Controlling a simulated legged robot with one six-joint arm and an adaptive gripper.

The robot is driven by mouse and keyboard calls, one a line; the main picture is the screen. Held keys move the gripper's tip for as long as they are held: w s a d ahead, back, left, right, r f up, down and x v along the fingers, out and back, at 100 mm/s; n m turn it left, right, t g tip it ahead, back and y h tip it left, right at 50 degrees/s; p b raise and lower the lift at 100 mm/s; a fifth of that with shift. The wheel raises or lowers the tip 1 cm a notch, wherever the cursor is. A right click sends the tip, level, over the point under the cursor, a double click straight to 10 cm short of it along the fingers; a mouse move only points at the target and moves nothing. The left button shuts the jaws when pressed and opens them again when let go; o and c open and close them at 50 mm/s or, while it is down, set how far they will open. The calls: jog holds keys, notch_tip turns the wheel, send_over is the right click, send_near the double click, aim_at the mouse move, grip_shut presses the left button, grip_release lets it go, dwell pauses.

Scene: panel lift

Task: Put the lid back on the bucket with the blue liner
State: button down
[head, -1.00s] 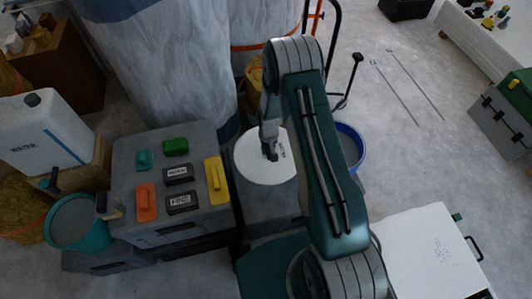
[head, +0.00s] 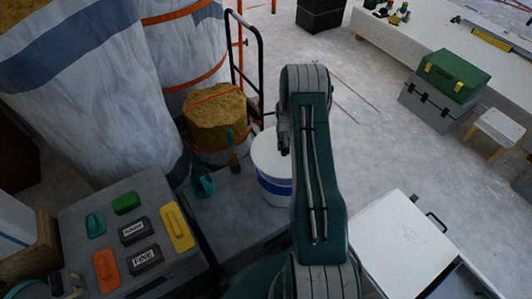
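The white bucket (head: 271,199) with a blue band around its upper wall stands on the grey surface, just left of my arm. The white round lid (head: 266,152) is over the bucket's top and looks roughly level. My arm hides their right side, so I cannot tell whether the lid is fully seated. My gripper (head: 284,146) is at the lid's right part, beside the arm link. Its fingertips are mostly hidden, and I cannot see whether they are closed on the lid.
A grey case (head: 85,235) with coloured tools stands at left. A teal pot (head: 203,184) and a strapped yellow-brown roll (head: 215,118) are near the bucket. Large wrapped rolls (head: 90,85) stand behind.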

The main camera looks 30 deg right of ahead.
jog(key=shift+s+d, duration=0.2)
jog(key=shift+d, duration=0.5)
notch_tip(320, 180, down, 6)
jog(key=shift+f, duration=0.15)
dwell(2.2)
jog(key=shift+c, duration=2)
grip_release()
jog(key=shift+o, duration=0.2)
jog(key=shift+f, duration=0.1)
jog(key=o, duration=0.4)
jog(key=shift+c, duration=0.2)
